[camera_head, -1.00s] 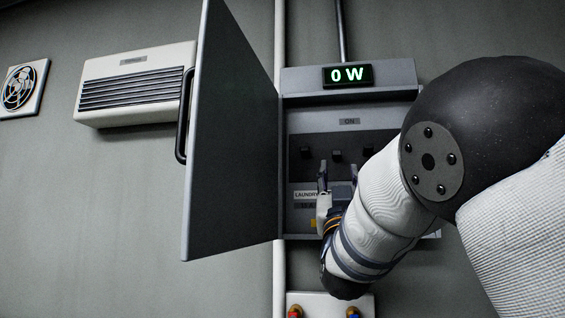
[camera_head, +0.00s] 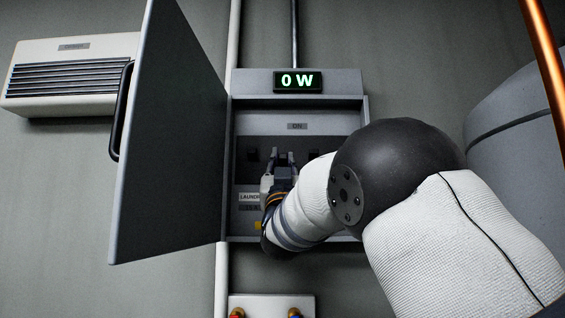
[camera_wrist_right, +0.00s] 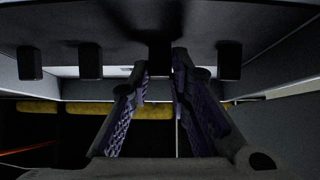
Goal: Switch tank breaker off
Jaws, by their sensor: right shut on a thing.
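The open grey breaker box (camera_head: 300,104) hangs on the wall, with an "ON" label above a row of black switches. My right gripper (camera_head: 283,157) reaches into it from below, shut on one black breaker switch. In the right wrist view this held switch (camera_wrist_right: 160,52) shows between the fingertips of my right gripper (camera_wrist_right: 160,65). Another switch (camera_head: 252,155) stands to its left in the head view. A label (camera_head: 249,196) below reads "LAUNDRY"; my gripper and arm hide other labels, so I cannot read which is the tank's. My left gripper is not in view.
The box's door (camera_head: 170,140) stands open at the left, with a black handle (camera_head: 121,110). A large grey tank (camera_head: 520,150) and a copper pipe (camera_head: 545,70) are at the right.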

